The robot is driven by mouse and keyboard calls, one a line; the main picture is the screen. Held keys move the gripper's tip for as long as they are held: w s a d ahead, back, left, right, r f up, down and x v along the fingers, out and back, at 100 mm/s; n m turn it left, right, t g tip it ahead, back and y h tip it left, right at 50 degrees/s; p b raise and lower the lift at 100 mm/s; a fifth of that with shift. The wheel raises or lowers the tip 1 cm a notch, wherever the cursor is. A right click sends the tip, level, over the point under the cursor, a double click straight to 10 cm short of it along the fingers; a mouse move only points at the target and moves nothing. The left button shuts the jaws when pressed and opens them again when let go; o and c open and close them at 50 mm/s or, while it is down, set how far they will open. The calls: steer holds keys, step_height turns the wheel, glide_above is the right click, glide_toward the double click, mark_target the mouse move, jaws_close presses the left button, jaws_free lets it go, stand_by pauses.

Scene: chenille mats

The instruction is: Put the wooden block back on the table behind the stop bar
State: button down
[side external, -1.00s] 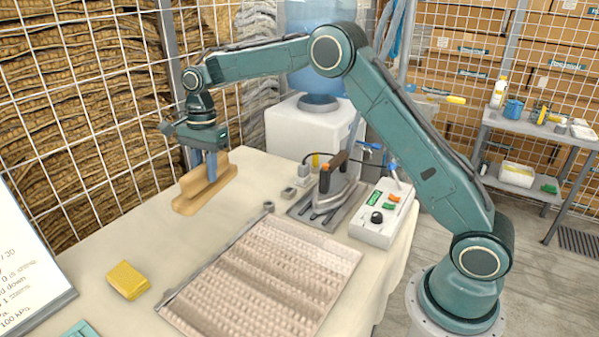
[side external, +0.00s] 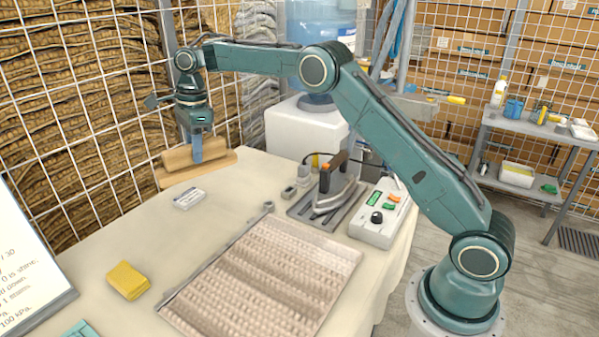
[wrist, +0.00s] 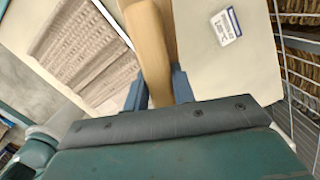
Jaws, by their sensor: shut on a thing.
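The wooden block (side external: 180,172) is a tan piece with a raised grip ridge on a wider, flat base. My gripper (side external: 197,150) is shut on its ridge, at the table's far left edge in the side view. The block looks lifted there; any gap below it is hard to judge. In the wrist view the block (wrist: 150,50) runs between my two blue fingers (wrist: 158,88). A thin bar (side external: 218,252), which may be the stop bar, lies along the left edge of the beige ribbed mat (side external: 275,270). The table (side external: 120,240) has a cream cover.
A small white labelled card (side external: 188,198) lies on the table in front of the block. A yellow pad (side external: 127,280) is farther forward. An iron (side external: 335,190) on its stand and a control box (side external: 382,215) stand to the right. A wire mesh fence (side external: 80,100) rises behind.

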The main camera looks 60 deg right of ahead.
step_height(320, 180, down, 16)
steer(key=shift+r, duration=0.2)
stand_by(0.5)
steer(key=shift+f, duration=0.1)
steer(key=shift+f, duration=2.05)
steer(key=shift+f, duration=0.1)
steer(key=c, duration=1.2)
jaws_free()
steer(key=shift+o, duration=0.2)
